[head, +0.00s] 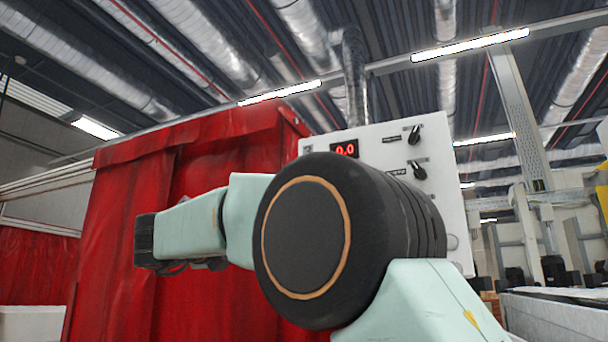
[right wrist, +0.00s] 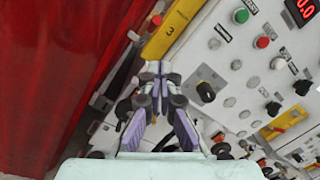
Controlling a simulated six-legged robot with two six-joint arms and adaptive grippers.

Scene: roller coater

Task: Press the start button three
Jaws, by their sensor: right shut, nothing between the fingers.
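The white control panel (right wrist: 235,85) fills the right of the right wrist view, tilted in the picture. It carries a green button (right wrist: 241,15), a red button (right wrist: 262,42), pale buttons and black knobs (right wrist: 204,92). A yellow strip (right wrist: 172,32) marked "3" runs along its upper left part, with a small red button (right wrist: 157,20) beside it. Which button is start three I cannot read. My right gripper (right wrist: 158,68) is shut and empty, its tips appearing just below the yellow strip; contact cannot be told. My left gripper is not in view.
A red curtain (right wrist: 50,60) hangs left of the panel; it also fills the left of the head view (head: 110,230). In the head view my arm hides much of the panel (head: 375,150), leaving a red display (head: 344,150) and black knobs (head: 413,134) visible.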

